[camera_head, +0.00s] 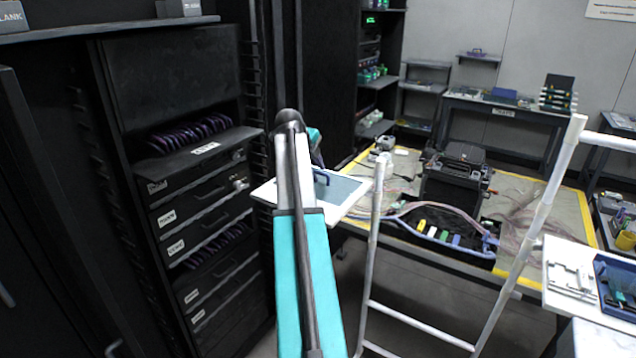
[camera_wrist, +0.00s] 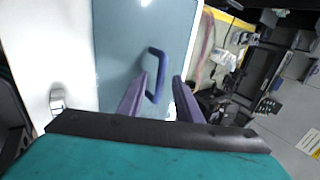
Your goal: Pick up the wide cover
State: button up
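I cannot tell whether the fingertips reach down to the handle. In the head view my arm hides most of the gripper.
The white board (camera_head: 265,192) also holds a metal handle (camera_wrist: 57,100). A dark drawer cabinet (camera_head: 205,245) stands close on the left. A white tube frame (camera_head: 372,260) stands right of my arm. Behind it is a workbench (camera_head: 405,165) with a dark machine (camera_head: 455,180) and cables.

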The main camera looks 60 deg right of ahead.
dwell(0.4)
grip_shut()
jog(key=shift+r, duration=0.1)
notch_tip(320, 180, up, 10)
jog(key=b, duration=0.2)
dwell(0.8)
dwell(0.4)
